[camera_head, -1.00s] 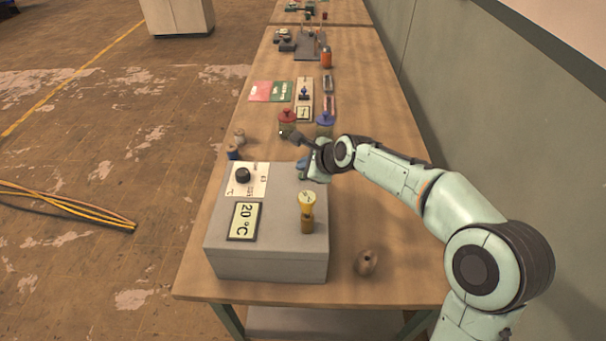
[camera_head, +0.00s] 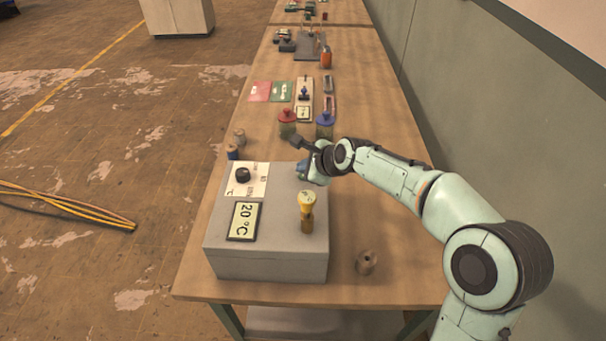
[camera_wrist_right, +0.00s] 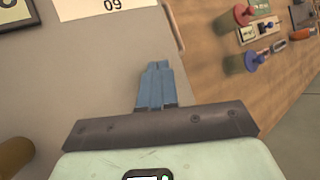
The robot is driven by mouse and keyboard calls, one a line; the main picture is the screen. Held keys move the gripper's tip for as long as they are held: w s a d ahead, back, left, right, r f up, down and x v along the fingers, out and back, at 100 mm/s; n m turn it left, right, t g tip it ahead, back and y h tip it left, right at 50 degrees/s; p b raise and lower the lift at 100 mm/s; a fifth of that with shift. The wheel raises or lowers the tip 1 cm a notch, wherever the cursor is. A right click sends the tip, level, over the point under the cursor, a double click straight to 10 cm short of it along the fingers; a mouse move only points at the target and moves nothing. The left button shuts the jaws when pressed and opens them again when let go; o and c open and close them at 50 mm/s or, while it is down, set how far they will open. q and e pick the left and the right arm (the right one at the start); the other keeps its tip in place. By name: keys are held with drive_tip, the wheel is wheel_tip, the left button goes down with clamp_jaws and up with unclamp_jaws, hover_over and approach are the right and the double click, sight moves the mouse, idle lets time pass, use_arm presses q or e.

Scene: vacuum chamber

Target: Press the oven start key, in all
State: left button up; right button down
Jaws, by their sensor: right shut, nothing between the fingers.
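The oven is a grey box (camera_head: 270,259) on the near end of the table. Its top carries a black dial (camera_head: 243,175) on a white scale plate, a display (camera_head: 243,221) reading 20 °C, and an upright brass post with a pale yellow cap (camera_head: 306,198). My right gripper (camera_head: 301,170) is shut and empty at the oven's far right top corner. Its blue fingers (camera_wrist_right: 157,68) show together over the grey top in the right wrist view, near the scale plate (camera_wrist_right: 105,6). I cannot make out a start key; the gripper may hide it. My left gripper is not in view.
A red-lidded jar (camera_head: 287,117) and a blue-lidded jar (camera_head: 325,121) stand just beyond the gripper. Small spools (camera_head: 233,152) stand left of them. A brown round piece (camera_head: 366,262) lies right of the oven. The wall runs along the right side.

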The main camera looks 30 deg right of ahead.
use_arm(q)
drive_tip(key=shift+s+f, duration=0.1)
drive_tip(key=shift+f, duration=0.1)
use_arm(e)
drive_tip(key=shift+f, duration=0.5)
idle(0.4)
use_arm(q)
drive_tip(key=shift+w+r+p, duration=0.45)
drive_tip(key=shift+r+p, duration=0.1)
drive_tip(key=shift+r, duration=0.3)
use_arm(e)
drive_tip(key=shift+r, duration=0.9)
drive_tip(key=shift+r+p, duration=0.45)
drive_tip(key=shift+r, duration=0.2)
drive_tip(key=shift+r+p, duration=1.4)
drive_tip(key=shift+r, duration=0.55)
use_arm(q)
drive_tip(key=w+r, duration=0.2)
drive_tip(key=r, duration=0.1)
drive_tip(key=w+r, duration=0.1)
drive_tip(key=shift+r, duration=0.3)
use_arm(e)
drive_tip(key=shift+f, duration=0.1)
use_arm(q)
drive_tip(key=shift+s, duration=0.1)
